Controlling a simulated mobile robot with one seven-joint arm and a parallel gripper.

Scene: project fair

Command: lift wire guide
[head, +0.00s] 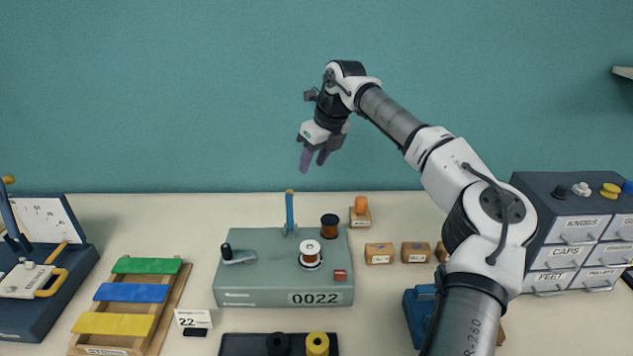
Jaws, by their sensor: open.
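The grey-green winding machine (240,270) stands on the table in the middle of the head view, with a counter reading 0022 on its front. A thin blue upright arm with an orange tip, which looks like the wire guide (290,214), rises from its back edge. My gripper (313,162) is open and empty, pointing down in the air above the guide and slightly right of it in the picture. It touches nothing. The machine also carries a black-knobbed crank, a white-topped copper spool (310,252), a dark-topped copper spool (329,227) and a red switch.
A wooden rack (155,310) with green, blue and yellow strips is at left, beside a blue device (50,300). Small wooden boxes (379,253) stand right of the machine. A drawer cabinet (560,235) is far right. A black tray (240,345) with spools is in front.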

